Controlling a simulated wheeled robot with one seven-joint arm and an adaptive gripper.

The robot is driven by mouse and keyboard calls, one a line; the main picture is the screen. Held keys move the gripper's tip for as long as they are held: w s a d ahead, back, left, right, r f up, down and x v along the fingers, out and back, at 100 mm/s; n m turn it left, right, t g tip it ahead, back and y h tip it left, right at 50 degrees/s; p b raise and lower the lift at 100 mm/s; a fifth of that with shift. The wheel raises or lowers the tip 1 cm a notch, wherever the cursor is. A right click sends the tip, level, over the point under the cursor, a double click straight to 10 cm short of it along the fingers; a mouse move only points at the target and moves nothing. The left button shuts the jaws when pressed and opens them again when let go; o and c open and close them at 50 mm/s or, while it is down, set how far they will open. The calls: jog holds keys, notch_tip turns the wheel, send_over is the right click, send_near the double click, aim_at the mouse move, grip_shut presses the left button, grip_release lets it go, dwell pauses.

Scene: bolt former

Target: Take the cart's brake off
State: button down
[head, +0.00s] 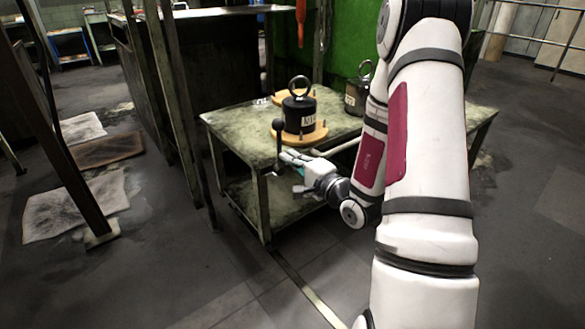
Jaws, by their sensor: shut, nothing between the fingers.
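The cart (236,128) is a worn green metal table with a lower shelf, in the middle of the head view. An upright lever with a dark round knob (278,124), which looks like the brake lever, stands at the cart's front edge. My gripper (284,158) is shut and empty, pointing left beside the lever's lower part. I cannot tell whether its fingertips touch the lever. The cart's wheels and any brake parts below are not visible.
A black weight (299,115) with a ring on top sits on a wooden base (315,134) on the cart. Another dark ringed weight (357,95) stands behind it. A metal post (182,130) rises close to the cart's left. Floor in front is clear.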

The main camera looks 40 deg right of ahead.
jog(key=w+p, duration=0.2)
jog(key=w, duration=0.9)
jog(key=d+f+b, duration=0.3)
jog(key=d+f, duration=0.1)
jog(key=d, duration=1)
jog(key=s+b, duration=0.1)
jog(key=s, duration=0.8)
jog(key=shift+s+b, duration=0.2)
jog(key=shift+b, duration=0.2)
jog(key=shift+r, duration=0.1)
dwell(0.5)
